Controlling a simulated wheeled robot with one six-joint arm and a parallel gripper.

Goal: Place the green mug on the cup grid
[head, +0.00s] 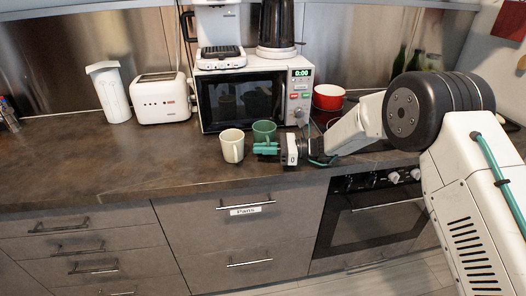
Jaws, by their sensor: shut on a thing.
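The green mug (264,129) stands upright at the counter's front part, before the microwave, or is held just above it; I cannot tell which. My gripper (264,148), with green fingers, reaches in from the right and is shut on the mug. The fingers hide the mug's lower front. The cup grid (221,51) is the dark grate at the foot of the white coffee machine (217,22), on top of the microwave. No cup shows on it. It lies above and to the left of my gripper.
A cream mug (231,146) stands close to the left of the green mug. The microwave (245,100) is behind both. A kettle (276,25) is right of the coffee machine.

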